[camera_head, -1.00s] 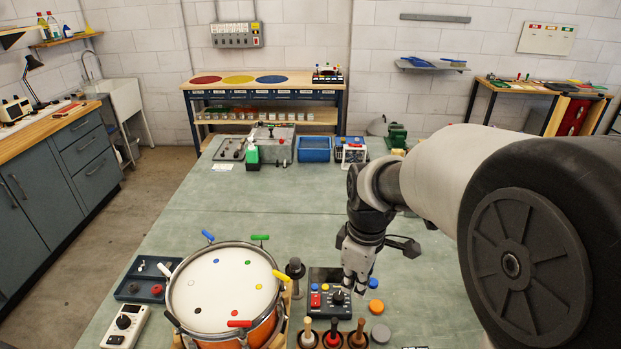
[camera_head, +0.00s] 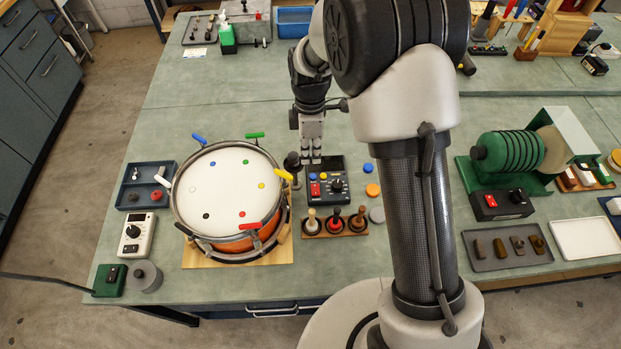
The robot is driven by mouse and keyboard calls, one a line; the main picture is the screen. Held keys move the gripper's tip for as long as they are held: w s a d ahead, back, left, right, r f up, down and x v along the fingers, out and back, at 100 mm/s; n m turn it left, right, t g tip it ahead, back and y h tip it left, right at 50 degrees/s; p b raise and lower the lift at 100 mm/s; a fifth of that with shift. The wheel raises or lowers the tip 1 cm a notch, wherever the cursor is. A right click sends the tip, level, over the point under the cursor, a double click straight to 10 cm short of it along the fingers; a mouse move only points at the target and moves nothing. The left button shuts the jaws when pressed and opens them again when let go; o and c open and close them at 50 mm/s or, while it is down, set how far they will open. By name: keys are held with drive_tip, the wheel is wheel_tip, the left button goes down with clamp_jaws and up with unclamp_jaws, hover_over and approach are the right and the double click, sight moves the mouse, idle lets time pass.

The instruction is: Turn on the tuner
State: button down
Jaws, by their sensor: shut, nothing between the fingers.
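A dark control box (camera_head: 327,199) lies on the green bench just right of the drum. It has a red switch (camera_head: 315,189), a black knob (camera_head: 337,185) and small coloured buttons along its far side. A white box (camera_head: 136,236) with a dark dial stands left of the drum. No readable label shows which box is the tuner, and I cannot tell the switch positions. My gripper (camera_head: 312,160) is shut and empty, pointing down over the far left part of the dark box. Its tips hide part of that box; whether they touch it is unclear.
The drum (camera_head: 226,188) with coloured lugs stands close on the left. A dark upright post (camera_head: 293,166) is beside my gripper. A wooden rack (camera_head: 336,232) of mallets stands in front of the dark box. A green machine (camera_head: 508,152) is at the right.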

sight(311, 192)
drive_tip(key=f+b, duration=0.1)
drive_tip(key=f, duration=0.3)
drive_tip(key=s+f, duration=0.1)
drive_tip(key=f, duration=0.4)
drive_tip(key=f+b, duration=0.1)
drive_tip(key=f, duration=0.3)
drive_tip(key=shift+s+f+b, duration=0.3)
drive_tip(key=shift+f, duration=0.1)
drive_tip(key=shift+s+f+b, duration=0.25)
drive_tip(key=shift+f+b, duration=0.2)
drive_tip(key=shift+f, duration=0.05)
drive_tip(key=shift+r, duration=0.1)
drive_tip(key=shift+w, duration=0.1)
drive_tip(key=shift+w+r, duration=0.25)
drive_tip(key=shift+w, duration=0.5)
drive_tip(key=shift+r, duration=0.1)
